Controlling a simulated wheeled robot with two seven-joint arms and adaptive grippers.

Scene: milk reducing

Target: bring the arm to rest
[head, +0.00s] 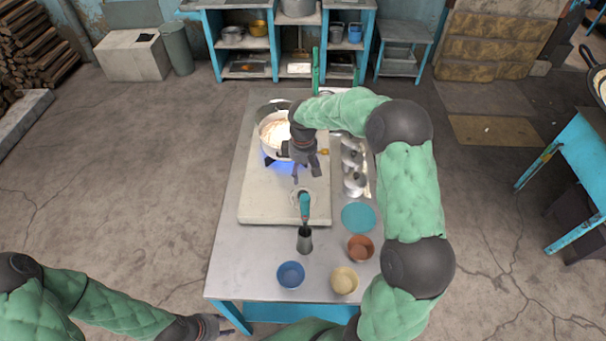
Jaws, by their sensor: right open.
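My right arm reaches over the table from the right side. My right gripper (308,175) is open and empty, pointing down above the pale slab (262,205), just right of the white pot (268,143). The pot holds pale contents and sits over a blue flame (278,162); the gripper covers part of its right side. My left gripper (222,325) is low at the left, off the table's front left corner. Its fingers are small and partly dark, so I cannot tell whether it is open or shut.
The floor left of the table is clear.

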